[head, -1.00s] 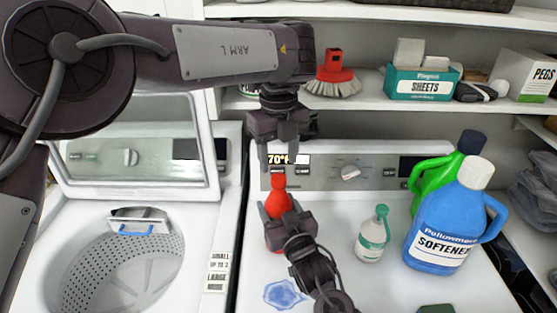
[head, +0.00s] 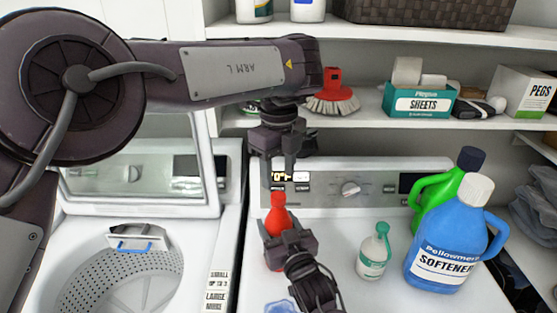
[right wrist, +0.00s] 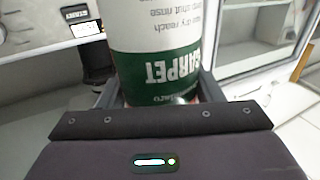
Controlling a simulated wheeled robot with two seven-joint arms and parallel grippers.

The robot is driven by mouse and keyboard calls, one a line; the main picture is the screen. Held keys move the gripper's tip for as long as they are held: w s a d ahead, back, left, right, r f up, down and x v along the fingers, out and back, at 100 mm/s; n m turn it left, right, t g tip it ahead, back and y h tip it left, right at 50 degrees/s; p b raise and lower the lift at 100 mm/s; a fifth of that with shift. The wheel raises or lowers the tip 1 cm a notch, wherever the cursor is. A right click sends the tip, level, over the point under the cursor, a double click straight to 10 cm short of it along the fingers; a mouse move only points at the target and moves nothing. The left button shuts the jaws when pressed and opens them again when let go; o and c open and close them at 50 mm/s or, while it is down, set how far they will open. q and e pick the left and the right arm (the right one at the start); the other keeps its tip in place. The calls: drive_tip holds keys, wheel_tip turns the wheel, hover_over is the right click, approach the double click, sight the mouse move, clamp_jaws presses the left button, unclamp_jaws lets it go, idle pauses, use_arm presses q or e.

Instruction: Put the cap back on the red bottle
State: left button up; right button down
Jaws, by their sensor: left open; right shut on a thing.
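The red bottle (head: 277,220) stands upright on the white washer top, with its narrow neck pointing up. My right gripper (head: 276,240) is shut around its body from the front. In the right wrist view a white and green label reading CARPET (right wrist: 165,65) fills the space between the fingers. My left gripper (head: 279,172) is open above the bottle's neck, in front of the control panel, and looks empty. I cannot make out a separate cap in either view.
A small white bottle with a green top (head: 374,252), a blue softener jug (head: 445,240) and a green jug (head: 432,190) stand to the right. An open washer drum (head: 120,275) is at left. The control panel (head: 325,195) rises behind; shelves (head: 370,125) hang above it.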

sight(278, 195)
use_arm(q)
drive_tip(key=shift+f, duration=2.75)
drive_tip(key=c, duration=1)
drive_tip(key=shift+m, duration=0.9)
drive_tip(key=o, duration=1.1)
drive_tip(key=shift+o, duration=0.2)
wheel_tip(278, 195, up, 8)
drive_tip(key=shift+f, duration=0.25)
